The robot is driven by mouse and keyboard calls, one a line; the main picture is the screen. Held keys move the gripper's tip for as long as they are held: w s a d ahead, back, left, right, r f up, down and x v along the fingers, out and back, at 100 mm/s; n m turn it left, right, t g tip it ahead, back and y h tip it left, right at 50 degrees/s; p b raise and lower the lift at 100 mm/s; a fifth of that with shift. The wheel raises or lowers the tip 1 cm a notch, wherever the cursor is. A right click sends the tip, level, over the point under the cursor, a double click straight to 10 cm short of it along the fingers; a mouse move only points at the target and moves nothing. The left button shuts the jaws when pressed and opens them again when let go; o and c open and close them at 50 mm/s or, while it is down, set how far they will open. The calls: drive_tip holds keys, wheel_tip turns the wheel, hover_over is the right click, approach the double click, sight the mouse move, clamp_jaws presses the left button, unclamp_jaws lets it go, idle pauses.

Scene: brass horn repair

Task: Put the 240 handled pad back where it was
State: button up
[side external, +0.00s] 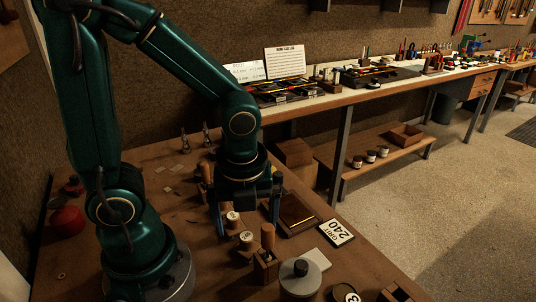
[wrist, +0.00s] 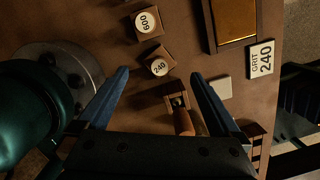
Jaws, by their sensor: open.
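The 240 handled pad (wrist: 158,67) is a small wooden block with a round white top marked 240. It stands on the bench, and in the side view its pale top (side external: 246,238) shows between my fingers. My gripper (wrist: 160,75) is open, pointing down, with a fingertip on either side of the pad and gaps to both. It also shows in the side view (side external: 246,228). I cannot tell how far the tips are above the bench. A similar pad marked 600 (wrist: 147,22) stands just beyond it.
A GRIT 240 sign (wrist: 262,58) lies beside a shallow wooden tray (side external: 301,212). A wooden holder with an upright handle (side external: 266,258) is close to the pad, on the near side. A grey round pot (side external: 300,280) and a pale square (side external: 318,261) lie near the front.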

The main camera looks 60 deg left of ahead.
sight(248, 253)
wheel_tip(248, 253, up, 10)
drive_tip(key=s+d+n+t+h, duration=0.1)
drive_tip(key=n+t, duration=0.4)
drive_tip(key=n, duration=1.7)
drive_tip(key=shift+s+d+f, duration=0.2)
drive_tip(key=shift+s+f, duration=0.05)
